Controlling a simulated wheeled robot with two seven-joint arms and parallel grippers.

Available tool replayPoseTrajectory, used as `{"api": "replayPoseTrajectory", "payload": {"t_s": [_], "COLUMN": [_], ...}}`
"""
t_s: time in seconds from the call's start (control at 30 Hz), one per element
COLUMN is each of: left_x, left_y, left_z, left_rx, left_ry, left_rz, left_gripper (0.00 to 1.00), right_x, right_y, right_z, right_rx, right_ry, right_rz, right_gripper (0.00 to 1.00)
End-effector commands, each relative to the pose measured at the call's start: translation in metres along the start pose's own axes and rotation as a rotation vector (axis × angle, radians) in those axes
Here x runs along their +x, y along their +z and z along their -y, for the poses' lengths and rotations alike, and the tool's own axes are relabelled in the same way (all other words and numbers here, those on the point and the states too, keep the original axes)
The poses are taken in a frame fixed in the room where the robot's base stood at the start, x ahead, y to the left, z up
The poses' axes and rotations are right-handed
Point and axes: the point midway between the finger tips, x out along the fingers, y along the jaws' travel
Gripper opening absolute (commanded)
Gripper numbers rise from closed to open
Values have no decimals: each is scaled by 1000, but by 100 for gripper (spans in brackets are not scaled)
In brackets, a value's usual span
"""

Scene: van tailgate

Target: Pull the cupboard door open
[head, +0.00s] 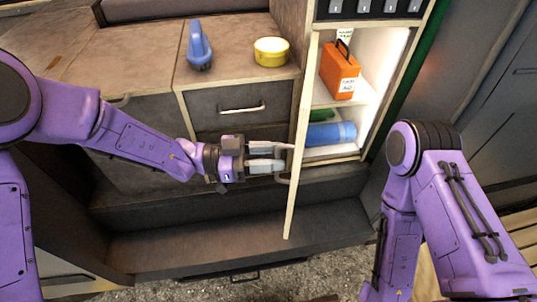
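The cupboard door (297,180) stands swung out, seen almost edge-on, and the lit inside of the cupboard (378,50) shows to its right. The door's handle (283,182) is on its left face, partly hidden by my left gripper. My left gripper (280,157) reaches in from the left with its two fingers at the handle. A narrow gap shows between the fingers; whether they press on the handle I cannot tell. My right arm is at the right, and its gripper is out of the picture.
An orange case (340,72) stands on the cupboard's shelf, with a blue roll (331,133) and a green thing (321,114) below. A blue lantern-like object (199,45) and a yellow tin (271,51) stand on the counter above a closed drawer (242,109).

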Motion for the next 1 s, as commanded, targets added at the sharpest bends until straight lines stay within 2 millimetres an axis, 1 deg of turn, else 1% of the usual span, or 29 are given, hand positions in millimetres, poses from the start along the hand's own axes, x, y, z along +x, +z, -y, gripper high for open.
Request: {"api": "replayPoseTrajectory", "payload": {"t_s": [0.5, 0.6, 0.67, 0.77, 0.9, 1.0], "left_x": [0, -4, -12, -34, -69, -88], "left_y": [2, 2, 2, 3, 2, 1], "left_z": [-1, -1, 0, -1, 0, -1], "left_rx": [-1, -1, 0, 0, 0, 0], "left_ry": [2, 1, 0, -1, -1, 0], "left_rz": [3, 3, 1, 1, 0, 0], "left_gripper": [37, 37, 37, 37, 37, 37], "right_x": [0, 2, 4, 8, 13, 15], "right_y": [0, 1, 1, 3, 5, 6], "right_z": [0, 0, 0, 1, 1, 1], "right_rx": [0, 0, 0, 0, 0, 0], "right_ry": [0, 0, 0, 0, 0, 0], "right_rz": [0, 0, 0, 0, 0, 0], "right_gripper": [43, 43, 43, 43, 43, 43]}}
